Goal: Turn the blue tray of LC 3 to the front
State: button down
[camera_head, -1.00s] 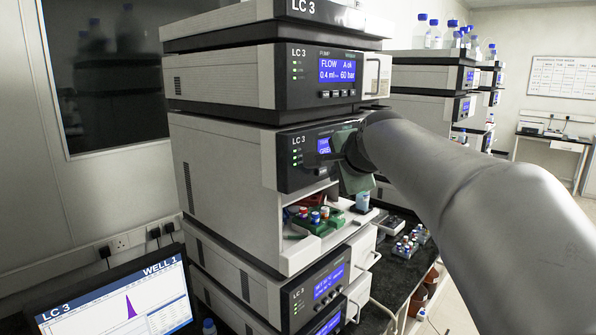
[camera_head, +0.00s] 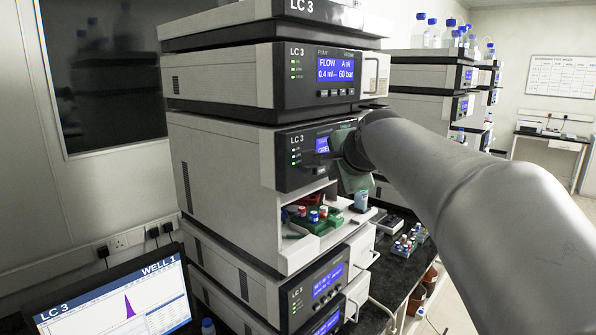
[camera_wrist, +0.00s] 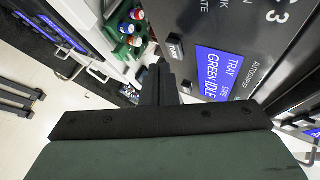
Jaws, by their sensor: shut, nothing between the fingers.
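The LC 3 autosampler (camera_head: 296,157) is in the middle of the stack in the head view. Its display (camera_wrist: 220,72) reads TRAY GREEN, STATE IDLE in the wrist view. In its open bay, a green tray (camera_head: 313,225) with several vials is at the front. Something red shows behind it; I cannot make out a blue tray. My gripper (camera_wrist: 158,72) is shut and empty, with its fingertips in front of the autosampler panel, near a small button (camera_wrist: 175,47) beside the display. I cannot tell whether they touch it. In the head view my arm hides part of the panel.
A pump module (camera_head: 318,78) with a lit display sits above the autosampler, and other modules stand below. A monitor (camera_head: 117,300) marked LC 3 stands at lower left. A rack of vials (camera_head: 408,241) lies on the dark bench at right. More stacks stand behind.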

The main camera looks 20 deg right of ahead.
jog(key=shift+w, duration=0.1)
dwell(0.7)
jog(key=shift+w+a, duration=0.2)
jog(key=shift+w, duration=0.1)
jog(key=shift+w+a, duration=0.2)
jog(key=shift+w, duration=0.15)
dwell(0.7)
jog(key=shift+s+d, duration=0.1)
jog(key=shift+s, duration=0.05)
jog(key=shift+s+d, duration=0.3)
jog(key=shift+s, duration=0.3)
jog(key=shift+s+d, duration=0.1)
jog(key=shift+s+d+b, duration=0.35)
jog(key=shift+s+d, duration=0.05)
jog(key=shift+s, duration=0.3)
jog(key=shift+s+d+b, duration=0.3)
jog(key=shift+s+d, duration=0.05)
jog(key=shift+s, duration=0.3)
jog(key=shift+s+d+b, duration=0.35)
jog(key=shift+s+d, duration=0.05)
jog(key=shift+s, duration=0.3)
